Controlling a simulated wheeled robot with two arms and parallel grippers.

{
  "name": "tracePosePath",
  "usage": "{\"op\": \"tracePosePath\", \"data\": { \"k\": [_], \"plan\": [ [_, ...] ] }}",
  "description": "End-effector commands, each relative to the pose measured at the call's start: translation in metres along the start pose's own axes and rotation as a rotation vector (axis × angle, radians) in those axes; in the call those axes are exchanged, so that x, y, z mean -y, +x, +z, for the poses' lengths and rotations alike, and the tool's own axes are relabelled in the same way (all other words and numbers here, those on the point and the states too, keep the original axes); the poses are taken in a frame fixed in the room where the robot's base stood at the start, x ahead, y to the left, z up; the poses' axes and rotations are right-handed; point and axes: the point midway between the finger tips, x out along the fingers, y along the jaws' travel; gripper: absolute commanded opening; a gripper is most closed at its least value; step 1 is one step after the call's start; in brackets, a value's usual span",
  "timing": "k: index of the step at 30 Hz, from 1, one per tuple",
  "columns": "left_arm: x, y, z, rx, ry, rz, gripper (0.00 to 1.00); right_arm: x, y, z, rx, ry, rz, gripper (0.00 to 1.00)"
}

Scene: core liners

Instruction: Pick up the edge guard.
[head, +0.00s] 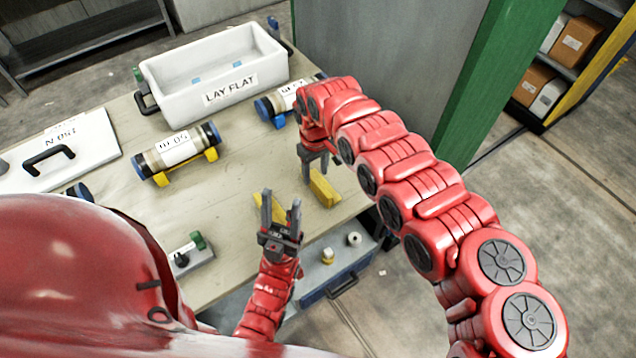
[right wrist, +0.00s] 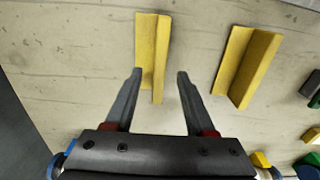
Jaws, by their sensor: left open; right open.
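Two yellow L-shaped edge guards lie on the table. One edge guard (head: 323,188) is near the table's right edge, just below my right gripper (head: 314,166) in the head view. In the right wrist view this edge guard (right wrist: 152,50) shows between and beyond the open fingertips of my right gripper (right wrist: 160,73), which hold nothing. The second edge guard (head: 276,209) is partly hidden behind my left gripper (head: 281,207), which is open with its fingers pointing up the picture. In the right wrist view the second edge guard (right wrist: 245,66) lies to the right.
A white tray (head: 170,92) labelled LAY FLAT stands at the back of the table (head: 238,150). Core tubes (head: 178,148) rest on coloured cradles. A white lidded case (head: 95,150) is at the left. A blue-grey drawer (head: 318,283) stands below the front edge.

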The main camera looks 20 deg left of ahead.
Motion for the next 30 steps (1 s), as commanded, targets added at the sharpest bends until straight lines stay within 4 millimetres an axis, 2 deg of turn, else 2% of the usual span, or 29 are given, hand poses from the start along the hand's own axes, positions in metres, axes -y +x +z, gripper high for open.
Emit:
{"op": "tracePosePath", "data": {
  "k": [6, 9, 13, 20, 23, 27, 30],
  "plan": [
    [0.001, 0.02, -0.003, 0.0, 0.0, 0.0, 0.5, 0.003, 0.026, 0.003, 0.004, 0.0, -0.004, 0.55],
    [0.001, 0.016, -0.003, 0.0, 0.0, 0.0, 0.5, 0.002, 0.039, 0.001, -0.002, 0.0, -0.002, 0.55],
    [0.001, 0.016, -0.003, 0.0, 0.0, 0.0, 0.5, 0.0, 0.047, 0.002, -0.001, 0.001, 0.0, 0.55],
    [0.001, 0.016, -0.003, 0.0, 0.0, 0.0, 0.5, 0.0, 0.049, 0.002, 0.0, 0.001, 0.0, 0.55],
    [0.001, 0.016, -0.003, 0.0, 0.0, 0.0, 0.5, 0.0, 0.048, 0.002, 0.0, 0.001, 0.0, 0.41],
    [0.001, 0.016, -0.003, 0.0, 0.0, 0.0, 0.5, 0.0, 0.048, 0.002, 0.0, 0.001, 0.0, 0.15],
    [0.001, 0.016, -0.003, 0.0, 0.0, 0.0, 0.5, 0.0, 0.048, 0.002, 0.0, 0.001, 0.0, 0.0]
  ]
}}
